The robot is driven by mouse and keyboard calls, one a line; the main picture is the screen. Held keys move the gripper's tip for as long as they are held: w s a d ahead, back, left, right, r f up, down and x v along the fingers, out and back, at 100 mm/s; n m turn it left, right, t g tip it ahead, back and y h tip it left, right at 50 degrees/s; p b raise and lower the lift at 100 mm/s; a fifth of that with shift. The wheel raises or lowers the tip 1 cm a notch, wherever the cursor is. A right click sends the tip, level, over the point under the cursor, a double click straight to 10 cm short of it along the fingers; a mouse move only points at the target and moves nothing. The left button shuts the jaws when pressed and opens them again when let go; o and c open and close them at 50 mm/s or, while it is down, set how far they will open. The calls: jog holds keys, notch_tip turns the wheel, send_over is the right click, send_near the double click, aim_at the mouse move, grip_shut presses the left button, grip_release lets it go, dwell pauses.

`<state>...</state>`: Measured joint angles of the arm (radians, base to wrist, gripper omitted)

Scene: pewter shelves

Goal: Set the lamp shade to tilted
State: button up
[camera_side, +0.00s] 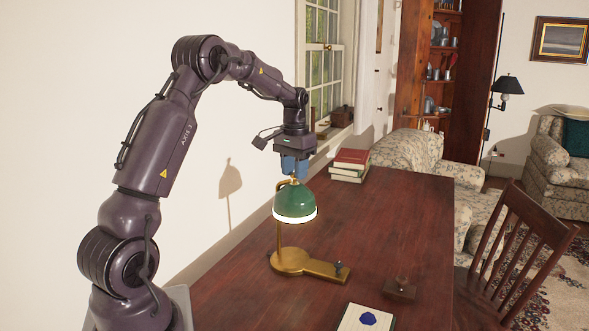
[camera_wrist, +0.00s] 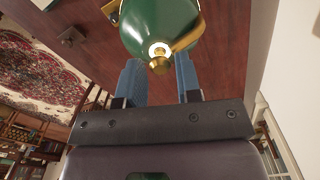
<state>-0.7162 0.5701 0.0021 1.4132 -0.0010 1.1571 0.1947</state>
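A brass desk lamp with a green shade (camera_side: 295,201) stands on the wooden desk. The shade hangs with its pale lower rim roughly level, above the brass base (camera_side: 300,262). My gripper (camera_side: 294,170) points down just above the top of the shade. In the wrist view, the gripper's two blue fingers (camera_wrist: 160,78) are apart, with the shade (camera_wrist: 160,24) beyond them. The shade's brass top knob (camera_wrist: 160,65) lies in line with the gap between the fingertips. No finger is clearly touching the knob or the shade.
The wooden desk (camera_side: 378,217) has free room to the right of the lamp. Books (camera_side: 350,165) are stacked at its far edge. A wooden chair (camera_side: 515,255) stands at the right.

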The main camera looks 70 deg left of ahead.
grip_shut()
jog(key=shift+s+a+r+t+h, duration=0.1)
jog(key=shift+s+a+t+h, duration=0.15)
jog(key=shift+t+h, duration=0.4)
jog(key=shift+s+a+t+h, duration=0.25)
jog(key=shift+t+h, duration=0.4)
jog(key=shift+s+a+t+h, duration=0.2)
jog(key=shift+t+h, duration=0.4)
jog(key=shift+s+a+t+h, duration=0.15)
jog(key=shift+t+h, duration=0.45)
jog(key=shift+o, duration=2)
grip_release()
